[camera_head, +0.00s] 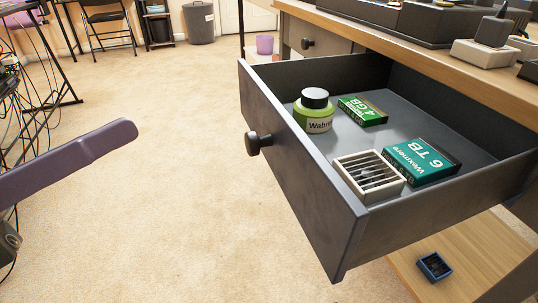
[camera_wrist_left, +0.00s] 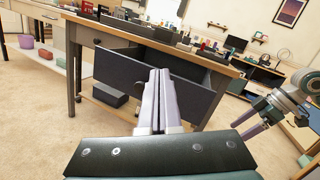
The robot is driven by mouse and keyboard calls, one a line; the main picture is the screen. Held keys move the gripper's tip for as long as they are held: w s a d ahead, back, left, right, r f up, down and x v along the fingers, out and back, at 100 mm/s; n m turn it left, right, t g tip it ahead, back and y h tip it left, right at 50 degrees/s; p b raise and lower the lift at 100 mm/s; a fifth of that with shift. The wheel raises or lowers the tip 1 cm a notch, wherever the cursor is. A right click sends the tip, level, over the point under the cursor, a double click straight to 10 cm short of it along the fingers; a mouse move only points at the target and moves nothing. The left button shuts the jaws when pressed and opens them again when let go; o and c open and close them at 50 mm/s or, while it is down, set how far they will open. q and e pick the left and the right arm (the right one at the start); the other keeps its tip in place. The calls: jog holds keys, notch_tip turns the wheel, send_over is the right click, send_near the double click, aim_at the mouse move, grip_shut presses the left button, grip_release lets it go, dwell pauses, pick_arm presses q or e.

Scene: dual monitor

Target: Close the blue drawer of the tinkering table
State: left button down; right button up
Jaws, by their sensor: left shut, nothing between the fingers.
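The dark blue-grey drawer (camera_head: 300,180) is pulled far out of the tinkering table (camera_head: 430,50), with a round black knob (camera_head: 257,143) on its front. It also shows open in the left wrist view (camera_wrist_left: 195,100). Inside are a green-labelled jar (camera_head: 314,112), a green box (camera_head: 362,110), a teal box (camera_head: 420,162) and a white slotted box (camera_head: 368,178). My left gripper (camera_head: 134,128) is shut and empty, left of the drawer front and apart from it; its fingers (camera_wrist_left: 158,72) point towards the drawer in the left wrist view. My right gripper (camera_wrist_left: 238,130) shows there at the right, its jaw state unclear.
A second drawer with a knob (camera_head: 308,43) sits farther along the table. A small blue box (camera_head: 434,266) lies on the wooden lower shelf (camera_head: 470,250). Cables and a rack (camera_head: 30,70) stand at the left. The carpet (camera_head: 170,200) before the drawer is clear.

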pick_arm(q)
jog(key=s+f+m+g+h+b, duration=0.1)
jog(key=s+f+m+g+h, duration=0.1)
jog(key=s+f+m+g, duration=0.35)
jog(key=m, duration=0.3)
send_near(329, 190)
jog(key=shift+g, duration=0.45)
jog(key=x, duration=0.6)
jog(key=shift+w+d+r+b, duration=0.1)
jog(key=shift+w+d+b, duration=0.2)
jog(key=shift+w+b, duration=0.05)
pick_arm(e)
jog(key=shift+s+a+f, duration=0.1)
jog(key=shift+s+f, duration=0.05)
jog(key=shift+f, duration=0.45)
jog(key=shift+s+a+f, duration=0.1)
jog(key=shift+s+f, duration=0.05)
jog(key=shift+f, duration=0.45)
